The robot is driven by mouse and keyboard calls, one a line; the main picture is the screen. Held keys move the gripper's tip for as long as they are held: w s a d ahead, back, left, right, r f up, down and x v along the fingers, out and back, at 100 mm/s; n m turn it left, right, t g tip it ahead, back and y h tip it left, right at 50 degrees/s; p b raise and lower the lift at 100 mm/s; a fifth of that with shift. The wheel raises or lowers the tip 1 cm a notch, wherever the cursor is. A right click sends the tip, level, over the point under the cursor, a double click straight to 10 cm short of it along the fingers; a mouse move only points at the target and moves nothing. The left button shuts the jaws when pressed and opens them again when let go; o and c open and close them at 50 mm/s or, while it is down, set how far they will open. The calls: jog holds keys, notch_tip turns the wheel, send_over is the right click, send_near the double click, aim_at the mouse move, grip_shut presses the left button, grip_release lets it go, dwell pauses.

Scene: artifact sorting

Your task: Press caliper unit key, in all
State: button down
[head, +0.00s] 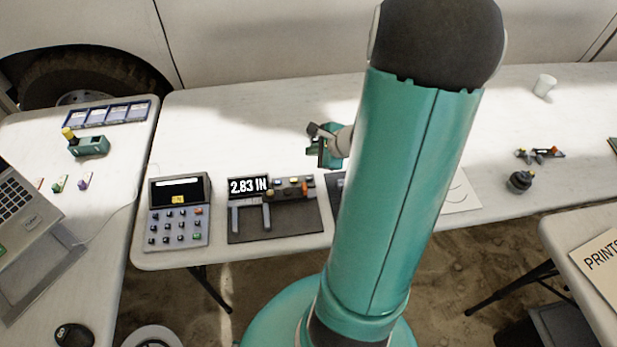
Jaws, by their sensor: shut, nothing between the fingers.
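The caliper (290,194) lies on a dark mat (300,222) near the front edge of the white table. Its black display (249,186) reads "2.83 IN". Small keys, one of them orange, sit on its body to the right of the display. Their labels are too small to read. Its grey jaws (266,217) point toward the front of the mat. My gripper (318,148) is shut and empty, above the table, behind and a little right of the caliper. My teal arm hides part of the table to the right of the caliper.
A grey keypad device (180,228) stands just left of the mat. A laptop (25,215) and a green tool with a yellow knob (88,146) are on the left table. A white cup (544,85) and a dark round object (519,182) are at right. Bare table lies behind the caliper.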

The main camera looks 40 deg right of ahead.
jog(key=shift+f, duration=4.35)
jog(key=shift+f, duration=0.1)
jog(key=shift+f, duration=0.3)
jog(key=shift+f, duration=0.35)
jog(key=shift+r, duration=0.75)
jog(key=shift+r, duration=2.5)
